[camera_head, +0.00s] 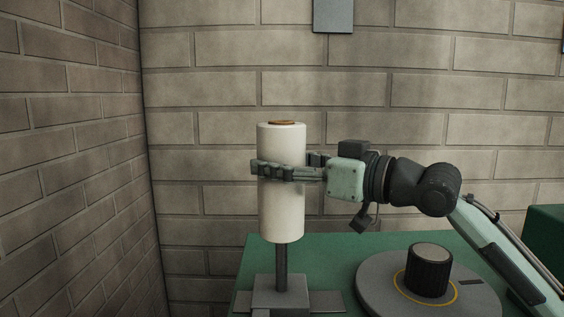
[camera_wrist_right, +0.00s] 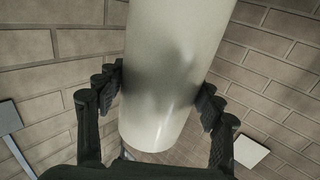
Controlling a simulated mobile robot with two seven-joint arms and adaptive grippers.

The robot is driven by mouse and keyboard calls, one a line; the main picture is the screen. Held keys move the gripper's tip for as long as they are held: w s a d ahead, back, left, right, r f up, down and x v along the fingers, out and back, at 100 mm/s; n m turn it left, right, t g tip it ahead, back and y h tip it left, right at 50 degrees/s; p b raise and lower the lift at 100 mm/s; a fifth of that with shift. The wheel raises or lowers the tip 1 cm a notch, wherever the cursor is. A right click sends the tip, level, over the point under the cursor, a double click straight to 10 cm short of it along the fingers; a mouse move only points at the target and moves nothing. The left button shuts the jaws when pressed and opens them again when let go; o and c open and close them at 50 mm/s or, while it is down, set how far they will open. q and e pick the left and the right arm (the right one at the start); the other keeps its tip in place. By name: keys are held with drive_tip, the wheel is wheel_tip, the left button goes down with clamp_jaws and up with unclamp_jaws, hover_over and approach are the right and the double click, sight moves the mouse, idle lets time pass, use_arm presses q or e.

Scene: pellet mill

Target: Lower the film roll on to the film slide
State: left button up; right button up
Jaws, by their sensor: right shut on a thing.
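The white film roll (camera_head: 282,219) stands upright, with a brown core showing at its top. My right gripper (camera_head: 285,171) is shut around its upper middle, coming in from the right. In the right wrist view the roll (camera_wrist_right: 165,110) fills the space between the two black fingers of the gripper (camera_wrist_right: 160,92). Below the roll, a dark upright post rises from a grey block, which I take to be the film slide (camera_head: 281,292). The roll's lower end is at the post, with the post's lower part bare beneath it. Whether the post enters the core is hidden. My left gripper is not in view.
A green table top (camera_head: 330,248) carries the grey block. To the right stands a round grey turntable (camera_head: 375,290) with a dark ribbed cylinder (camera_head: 429,271) on it. Brick walls (camera_head: 220,90) close off the left and back. A grey panel (camera_head: 333,14) hangs on the back wall.

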drive_tip(key=shift+f, duration=0.25)
idle(0.7)
drive_tip(key=shift+f, duration=0.8)
drive_tip(key=shift+f+b, duration=0.1)
drive_tip(key=shift+b, duration=0.2)
drive_tip(key=shift+f+b, duration=0.3)
drive_tip(key=shift+f, duration=0.5)
drive_tip(key=shift+f, duration=0.1)
